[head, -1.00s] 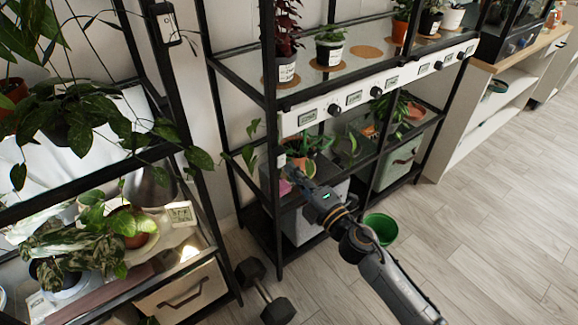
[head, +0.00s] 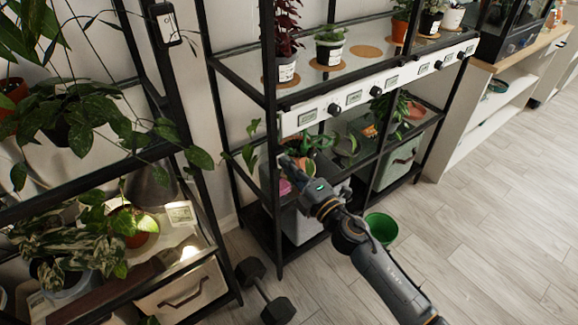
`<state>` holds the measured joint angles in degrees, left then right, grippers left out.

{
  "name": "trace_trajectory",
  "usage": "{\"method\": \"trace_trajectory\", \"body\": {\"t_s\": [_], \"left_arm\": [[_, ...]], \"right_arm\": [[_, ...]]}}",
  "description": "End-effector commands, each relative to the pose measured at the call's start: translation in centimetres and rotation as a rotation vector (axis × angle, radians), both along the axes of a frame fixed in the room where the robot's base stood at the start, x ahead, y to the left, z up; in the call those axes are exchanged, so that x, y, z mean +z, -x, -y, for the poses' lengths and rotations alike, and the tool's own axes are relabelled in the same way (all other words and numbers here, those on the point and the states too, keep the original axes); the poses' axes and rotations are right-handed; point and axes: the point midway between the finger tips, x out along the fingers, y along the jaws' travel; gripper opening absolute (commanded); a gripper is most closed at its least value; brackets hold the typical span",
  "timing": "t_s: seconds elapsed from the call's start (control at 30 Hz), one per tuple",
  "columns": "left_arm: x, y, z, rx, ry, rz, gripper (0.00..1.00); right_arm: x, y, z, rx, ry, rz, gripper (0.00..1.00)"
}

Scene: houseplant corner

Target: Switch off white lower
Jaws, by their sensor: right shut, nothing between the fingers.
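A white control strip (head: 352,97) with several black knobs and small label displays runs along the front edge of the right rack's shelf. My right gripper (head: 286,163) is shut and empty. Its tip is below the strip's left end, beside the rack's front left post; I cannot tell whether it touches anything there. A small white box seen on that post earlier is now hidden behind or beside the fingertips. On the left rack, the lower shelf is lit, with a bright patch (head: 190,253) near its right end. My left gripper is out of view.
Potted plants stand on the right rack's glass shelf (head: 345,72). A green bucket (head: 381,228) and a black dumbbell (head: 264,290) are on the floor. A left rack carries trailing plants (head: 85,115). The wooden floor (head: 490,215) at right is clear.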

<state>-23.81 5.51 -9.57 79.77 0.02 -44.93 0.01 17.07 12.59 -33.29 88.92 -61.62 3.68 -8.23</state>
Motion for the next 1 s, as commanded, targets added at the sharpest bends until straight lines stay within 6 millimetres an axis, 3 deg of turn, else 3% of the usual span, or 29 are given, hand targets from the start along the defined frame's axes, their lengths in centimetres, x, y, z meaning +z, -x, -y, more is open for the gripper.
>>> {"method": "trace_trajectory", "body": {"t_s": [0.6, 1.0], "left_arm": [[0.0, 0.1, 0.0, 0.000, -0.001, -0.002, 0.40], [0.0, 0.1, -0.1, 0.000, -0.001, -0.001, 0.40]], "right_arm": [[-1.5, 8.7, 6.4, -0.002, 0.000, -0.005, 0.00], [-1.6, 9.6, 7.0, -0.001, 0.002, -0.002, 0.00]]}}
